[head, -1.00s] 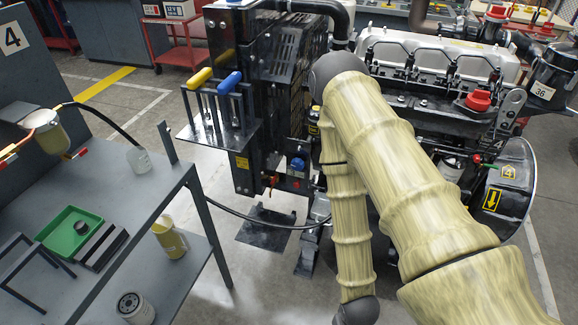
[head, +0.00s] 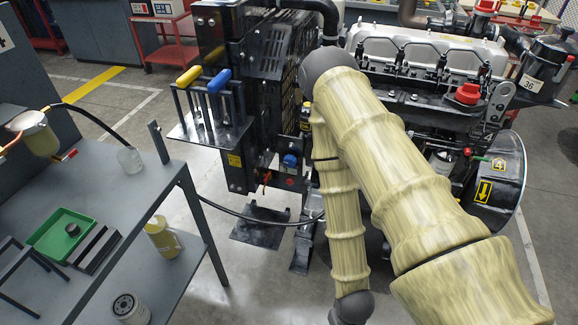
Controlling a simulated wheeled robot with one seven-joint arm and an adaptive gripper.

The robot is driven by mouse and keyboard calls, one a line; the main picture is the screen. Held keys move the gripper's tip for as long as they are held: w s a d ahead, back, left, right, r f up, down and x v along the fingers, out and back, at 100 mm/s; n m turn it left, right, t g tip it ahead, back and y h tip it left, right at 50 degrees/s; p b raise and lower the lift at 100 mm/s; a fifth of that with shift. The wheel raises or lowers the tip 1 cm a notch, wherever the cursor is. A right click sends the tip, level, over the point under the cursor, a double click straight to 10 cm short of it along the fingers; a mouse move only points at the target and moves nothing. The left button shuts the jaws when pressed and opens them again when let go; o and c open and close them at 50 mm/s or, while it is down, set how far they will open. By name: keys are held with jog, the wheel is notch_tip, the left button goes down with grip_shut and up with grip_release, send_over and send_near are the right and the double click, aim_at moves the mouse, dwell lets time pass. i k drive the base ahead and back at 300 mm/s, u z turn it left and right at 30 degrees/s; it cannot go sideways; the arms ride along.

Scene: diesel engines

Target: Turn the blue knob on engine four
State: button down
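A small blue knob (head: 290,160) sits low on the dark frame at the engine's left end, above a red part. My pale, ribbed arm crosses in front of the engine, to the right of the blue knob. My gripper is not in view; the arm's visible lower end leaves the bottom edge.
A grey workbench (head: 112,178) at the left holds a green tray (head: 50,229) and a clear bottle (head: 130,160). A black hose (head: 245,216) runs to the engine stand. Grey floor lies between.

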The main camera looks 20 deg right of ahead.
aim_at(290, 161)
jog(key=z, duration=2.2)
jog(key=k, duration=1.15)
jog(key=u, duration=2.15)
jog(key=i, duration=0.5)
